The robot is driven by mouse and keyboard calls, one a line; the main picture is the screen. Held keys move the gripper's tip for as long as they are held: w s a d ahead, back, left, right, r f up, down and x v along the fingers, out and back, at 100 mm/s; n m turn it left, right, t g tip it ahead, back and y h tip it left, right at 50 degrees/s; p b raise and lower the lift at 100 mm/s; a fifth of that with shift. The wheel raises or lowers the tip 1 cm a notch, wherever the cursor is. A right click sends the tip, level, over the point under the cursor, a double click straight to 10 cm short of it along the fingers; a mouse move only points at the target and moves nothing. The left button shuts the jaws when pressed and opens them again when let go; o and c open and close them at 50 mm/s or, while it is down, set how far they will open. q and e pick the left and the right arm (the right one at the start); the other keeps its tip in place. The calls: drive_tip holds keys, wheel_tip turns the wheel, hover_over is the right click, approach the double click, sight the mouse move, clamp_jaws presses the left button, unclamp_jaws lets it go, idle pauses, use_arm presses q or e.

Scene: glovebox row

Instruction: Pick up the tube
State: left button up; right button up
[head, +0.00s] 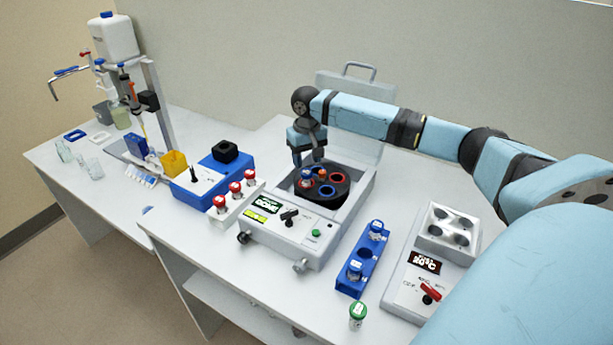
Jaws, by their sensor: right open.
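My right gripper (308,158) points down over the round dark rotor (338,193) of the open centrifuge (290,229). Its jaws are open, with the fingers apart. Just below the fingertips, a small tube with a blue and white top (306,175) appears to sit in a rotor slot. I cannot tell whether the fingers touch it. Other rotor slots show red and blue rings. Other tubes are in view: red-capped ones (235,189) in a white rack, blue-and-white-topped ones (355,269) in a blue rack, and a green-capped one (357,311) standing alone. My left gripper is not in view.
The centrifuge lid (352,92) stands raised behind the rotor. The blue rack (348,284) and a grey heater-like device (404,286) are at the right. A blue device (191,190) and a dispensing stand (154,100) are at the left.

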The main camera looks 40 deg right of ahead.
sight(307, 172)
drive_tip(key=f, duration=0.5)
drive_tip(key=shift+w+d+f, duration=0.1)
drive_tip(key=shift+w+d, duration=0.1)
drive_tip(key=c, duration=0.7)
